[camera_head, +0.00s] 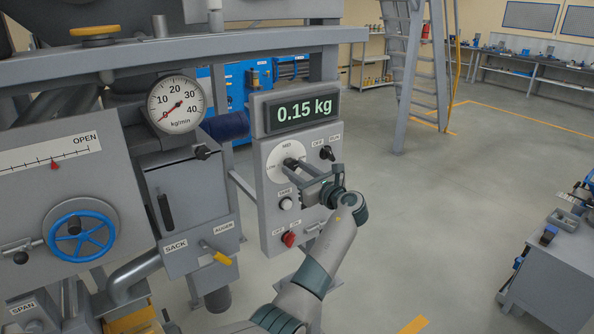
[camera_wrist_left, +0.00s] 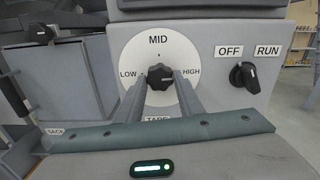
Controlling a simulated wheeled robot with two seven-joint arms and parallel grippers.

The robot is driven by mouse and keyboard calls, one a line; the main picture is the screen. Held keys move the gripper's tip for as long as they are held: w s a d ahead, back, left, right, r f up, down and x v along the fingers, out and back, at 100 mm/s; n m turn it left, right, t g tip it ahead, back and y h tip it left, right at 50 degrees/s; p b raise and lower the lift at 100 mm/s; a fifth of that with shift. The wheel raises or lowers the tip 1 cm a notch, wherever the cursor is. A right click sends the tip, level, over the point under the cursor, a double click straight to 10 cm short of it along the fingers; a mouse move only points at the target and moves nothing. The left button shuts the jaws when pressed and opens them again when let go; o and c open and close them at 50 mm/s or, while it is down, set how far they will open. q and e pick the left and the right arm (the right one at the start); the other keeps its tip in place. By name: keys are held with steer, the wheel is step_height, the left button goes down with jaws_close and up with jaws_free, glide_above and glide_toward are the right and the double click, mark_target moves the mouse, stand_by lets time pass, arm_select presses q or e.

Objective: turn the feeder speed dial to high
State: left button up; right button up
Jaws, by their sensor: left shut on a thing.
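The feeder speed dial has a black knob (camera_wrist_left: 160,78) on a round white plate marked LOW, MID and HIGH. In the head view its plate (camera_head: 281,152) is on the grey control panel, partly hidden by my gripper. My left gripper (camera_head: 296,164) reaches the panel from the front right. In the left wrist view its two fingers (camera_wrist_left: 160,88) lie on either side of the knob and are shut on it. The knob seems to point up towards MID, but its mark is hard to make out. My right gripper is not in view.
An OFF/RUN switch (camera_wrist_left: 243,77) is close to the right of the dial. Below it are a TARE button (camera_head: 286,203) and a red knob (camera_head: 289,239). A display (camera_head: 303,110) above reads 0.15 kg. A flow gauge (camera_head: 176,104) and blue handwheel (camera_head: 80,236) are at left.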

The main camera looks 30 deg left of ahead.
arm_select(q)
steer(key=shift+r, duration=0.1)
stand_by(0.5)
steer(key=o, duration=1.1)
steer(key=shift+c, duration=0.2)
steer(key=shift+s+d+f+m+b, duration=0.15)
steer(key=shift+d+b, duration=0.1)
steer(key=shift+d, duration=0.1)
steer(key=shift+s+d+f+m+b, duration=0.1)
steer(key=shift+d+m+b, duration=0.1)
steer(key=shift+d, duration=0.15)
steer(key=b+v, duration=0.6)
steer(key=v, duration=0.9)
steer(key=shift+s+d, duration=0.2)
steer(key=shift+d, duration=0.15)
